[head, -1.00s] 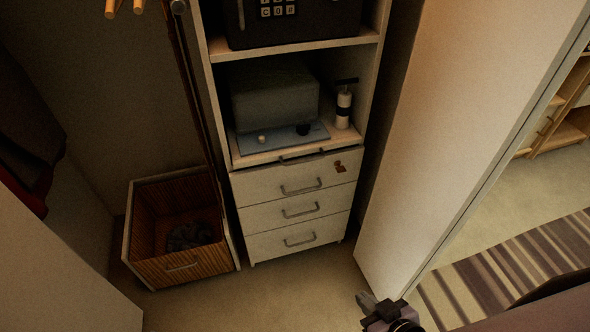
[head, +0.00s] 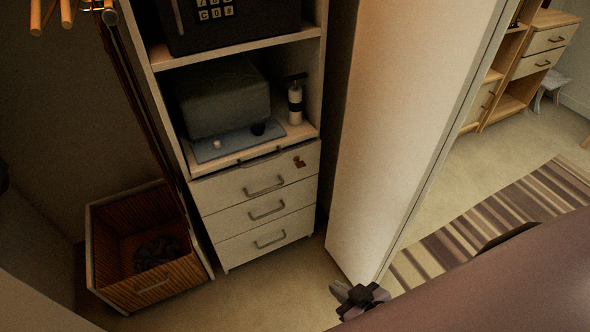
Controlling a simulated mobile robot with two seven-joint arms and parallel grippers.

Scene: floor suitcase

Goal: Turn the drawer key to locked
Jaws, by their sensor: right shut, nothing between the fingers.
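The drawer key (head: 299,162), small and brass-orange, sits in the lock at the right end of the top drawer's front. The white top drawer (head: 228,189) looks closed and has a grey bar handle. How far the key is turned is too small to tell. My right gripper (head: 338,292) is at the bottom of the head view, below and to the right of the drawers, well apart from the key. It is shut and holds nothing. My left gripper is not in view.
A tall white door panel (head: 385,150) stands open right of the drawers. A slatted basket (head: 190,262) with dark contents is on the floor at left. Above the drawers is a shelf with a grey box (head: 225,100) and a pump bottle (head: 295,103). Floor before the drawers is clear.

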